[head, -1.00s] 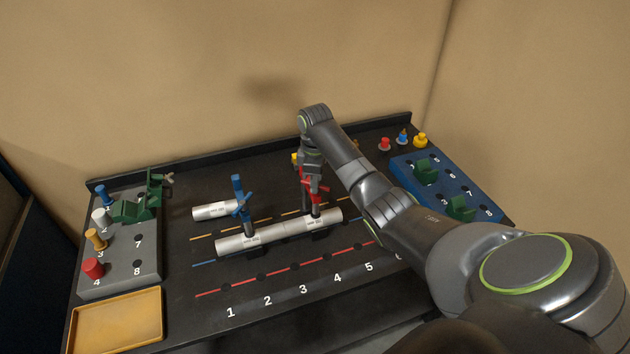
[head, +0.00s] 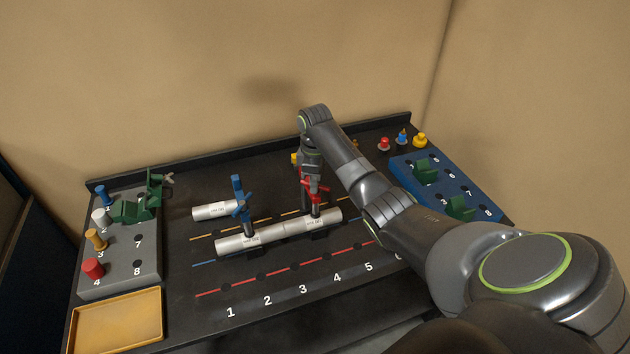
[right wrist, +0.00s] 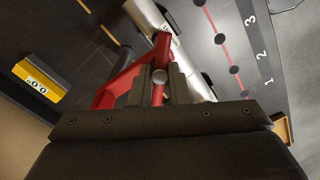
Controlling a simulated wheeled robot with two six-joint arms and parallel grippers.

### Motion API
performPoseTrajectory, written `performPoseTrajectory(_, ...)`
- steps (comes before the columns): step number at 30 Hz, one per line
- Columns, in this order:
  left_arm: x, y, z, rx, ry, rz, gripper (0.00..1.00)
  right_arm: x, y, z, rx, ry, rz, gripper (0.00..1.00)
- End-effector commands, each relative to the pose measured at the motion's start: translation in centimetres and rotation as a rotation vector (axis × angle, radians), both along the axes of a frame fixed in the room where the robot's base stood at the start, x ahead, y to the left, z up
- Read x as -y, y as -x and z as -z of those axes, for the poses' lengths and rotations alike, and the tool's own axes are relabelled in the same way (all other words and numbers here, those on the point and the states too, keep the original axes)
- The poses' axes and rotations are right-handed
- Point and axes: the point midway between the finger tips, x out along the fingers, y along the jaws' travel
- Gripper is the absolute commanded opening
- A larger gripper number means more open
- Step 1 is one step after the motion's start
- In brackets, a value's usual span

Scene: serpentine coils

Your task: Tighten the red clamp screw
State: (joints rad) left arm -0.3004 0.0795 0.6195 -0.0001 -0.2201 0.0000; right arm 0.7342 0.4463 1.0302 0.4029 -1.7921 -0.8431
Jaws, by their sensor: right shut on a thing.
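The red clamp (head: 315,190) stands upright over the silver pipe (head: 280,234), near the pipe's right part. My right gripper (head: 309,176) comes down on the clamp from above, behind its red top. In the right wrist view the two fingers (right wrist: 159,88) are closed around the red screw handle (right wrist: 161,54), with a round grey screw end between them. A red clamp arm (right wrist: 118,84) runs off to the left there. A blue clamp (head: 239,199) stands on the same pipe further left. My left gripper is not in view.
A short pipe piece (head: 212,210) lies behind the blue clamp. A grey peg block (head: 147,270) and a yellow tray (head: 118,318) are at left. A blue block (head: 455,187) with green clamps is at right. A yellow 0.0 display (right wrist: 38,82) shows near the gripper. The front is clear.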

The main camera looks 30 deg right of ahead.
Motion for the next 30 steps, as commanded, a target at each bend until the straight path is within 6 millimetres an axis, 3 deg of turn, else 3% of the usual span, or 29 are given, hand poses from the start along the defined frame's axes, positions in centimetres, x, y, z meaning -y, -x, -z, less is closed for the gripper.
performPoseTrajectory(8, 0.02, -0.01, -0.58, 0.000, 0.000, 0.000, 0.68, -0.01, -0.15, -0.23, 0.005, -0.001, 0.116, 0.00)
performPoseTrajectory(30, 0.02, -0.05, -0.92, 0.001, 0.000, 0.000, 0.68, 0.17, -0.23, -0.21, 0.006, -0.001, 0.799, 0.00)
